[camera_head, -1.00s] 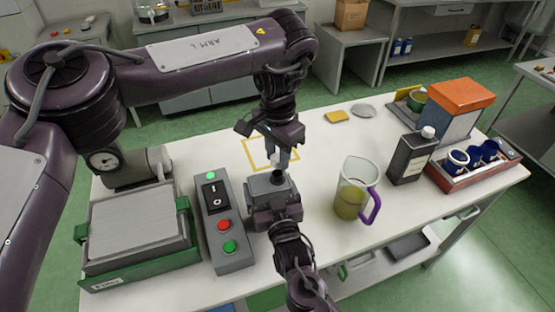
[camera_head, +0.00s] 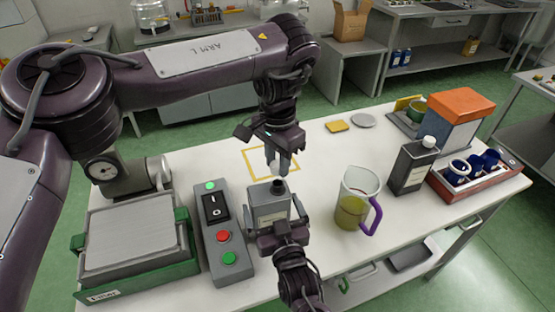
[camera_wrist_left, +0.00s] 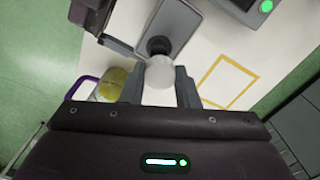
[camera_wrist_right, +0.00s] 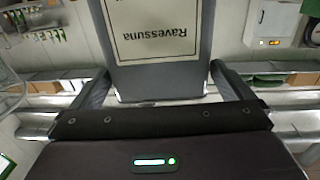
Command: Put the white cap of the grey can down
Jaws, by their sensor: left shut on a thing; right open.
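The grey can (camera_head: 268,210) with a pale label stands upright on the white table, its black neck (camera_head: 279,187) bare. My left gripper (camera_head: 278,166) is just above and behind the neck. It is shut on the round white cap (camera_wrist_left: 160,74), which is clear in the left wrist view and apart from the neck. My right gripper (camera_head: 278,228) is open on the near side of the can. A yellow square outline (camera_head: 248,163) lies on the table behind the can.
A switch box (camera_head: 222,235) and a green-framed filter tray (camera_head: 135,270) are on the left. A jug (camera_head: 352,205) with a purple handle, a dark can with a white cap (camera_head: 411,168) and a red rack (camera_head: 468,182) are on the right.

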